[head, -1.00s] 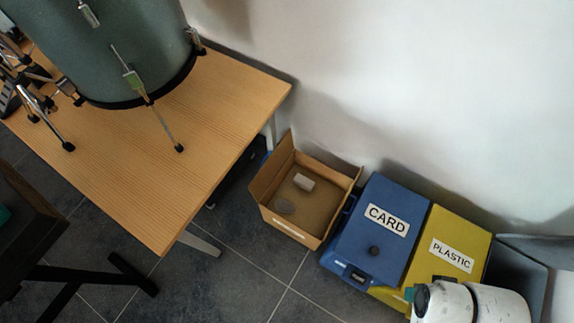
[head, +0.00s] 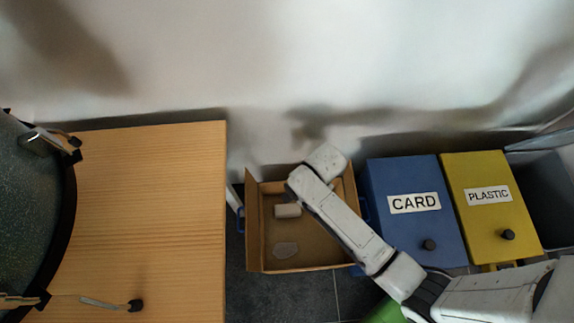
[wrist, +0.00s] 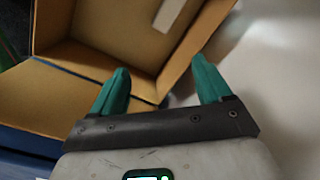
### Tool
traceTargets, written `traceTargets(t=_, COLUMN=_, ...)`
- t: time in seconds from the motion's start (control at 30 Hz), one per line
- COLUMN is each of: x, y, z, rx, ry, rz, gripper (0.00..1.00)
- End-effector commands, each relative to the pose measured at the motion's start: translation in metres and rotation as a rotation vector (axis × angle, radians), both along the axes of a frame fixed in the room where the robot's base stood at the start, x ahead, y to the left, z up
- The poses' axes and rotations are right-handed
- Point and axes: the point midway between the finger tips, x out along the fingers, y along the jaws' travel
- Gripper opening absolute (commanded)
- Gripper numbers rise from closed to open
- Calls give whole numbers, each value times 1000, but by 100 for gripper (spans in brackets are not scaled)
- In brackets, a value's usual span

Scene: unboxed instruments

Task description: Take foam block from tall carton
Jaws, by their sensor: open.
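The open tall brown carton (head: 253,228) stands on the floor between the wooden table and the blue bin. My arm crosses the carton's right side in the head view, and my gripper cannot be made out there. In the wrist view my gripper (wrist: 160,70) has its two teal fingers apart and empty, over the carton's edge (wrist: 130,88). A pale piece (wrist: 168,14), probably the block, shows beyond the fingers, cut off by the frame.
The blue CARD bin (head: 405,180) stands close to the carton's right, with the yellow PLASTIC bin (head: 485,215) beyond. A white wall (head: 290,70) runs behind the carton.

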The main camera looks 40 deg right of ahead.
Motion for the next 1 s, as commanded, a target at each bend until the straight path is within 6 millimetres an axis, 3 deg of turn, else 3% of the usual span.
traceTargets(t=0.03, x=8, y=5, z=-36, rx=14, ry=9, rz=-100, gripper=78)
traceTargets(t=0.1, x=16, y=11, z=-64, rx=34, ry=20, rz=-244, gripper=78)
traceTargets(t=0.3, x=32, y=25, z=-118, rx=75, ry=52, rz=-566, gripper=78)
traceTargets(t=0.5, x=38, y=31, z=-140, rx=91, ry=66, rz=-705, gripper=78)
traceTargets(t=0.8, x=40, y=35, z=-183, rx=93, ry=67, rz=-717, gripper=78)
traceTargets(t=1.0, x=41, y=36, z=-194, rx=93, ry=67, rz=-717, gripper=78)
